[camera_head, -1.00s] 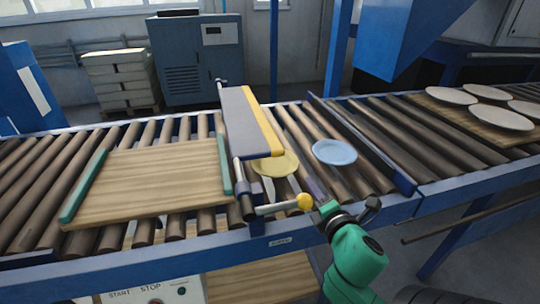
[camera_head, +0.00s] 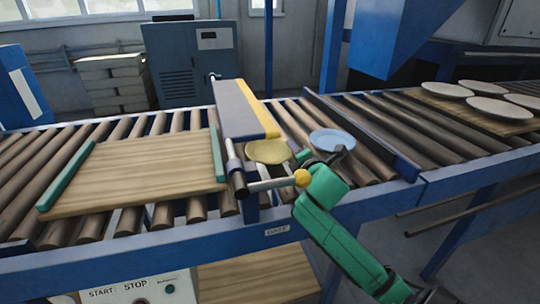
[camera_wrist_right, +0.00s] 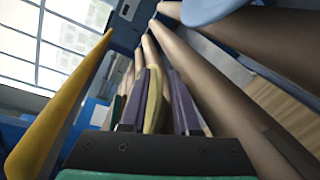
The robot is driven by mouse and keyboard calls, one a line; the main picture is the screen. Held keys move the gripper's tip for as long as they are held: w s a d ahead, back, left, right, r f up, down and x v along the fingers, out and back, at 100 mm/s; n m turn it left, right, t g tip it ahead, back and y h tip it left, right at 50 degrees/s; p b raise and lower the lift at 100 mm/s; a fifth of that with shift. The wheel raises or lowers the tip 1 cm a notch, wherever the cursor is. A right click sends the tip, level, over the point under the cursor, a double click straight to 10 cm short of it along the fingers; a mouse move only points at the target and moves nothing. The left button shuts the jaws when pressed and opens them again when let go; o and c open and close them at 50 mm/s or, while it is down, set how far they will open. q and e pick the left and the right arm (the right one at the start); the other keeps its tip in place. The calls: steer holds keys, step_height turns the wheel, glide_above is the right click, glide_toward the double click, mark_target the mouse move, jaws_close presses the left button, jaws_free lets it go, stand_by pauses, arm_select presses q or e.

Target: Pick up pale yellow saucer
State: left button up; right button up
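My left gripper is not in view.
A light blue plate (camera_head: 333,140) lies right of the saucer. A lever with a yellow ball (camera_head: 302,178) stands in front, close to my right wrist. The grey block (camera_head: 238,112) rises at left. A wooden board (camera_head: 135,180) lies farther left. Several pale plates sit at far right.

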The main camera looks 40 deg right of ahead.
jaws_close()
stand_by(1.4)
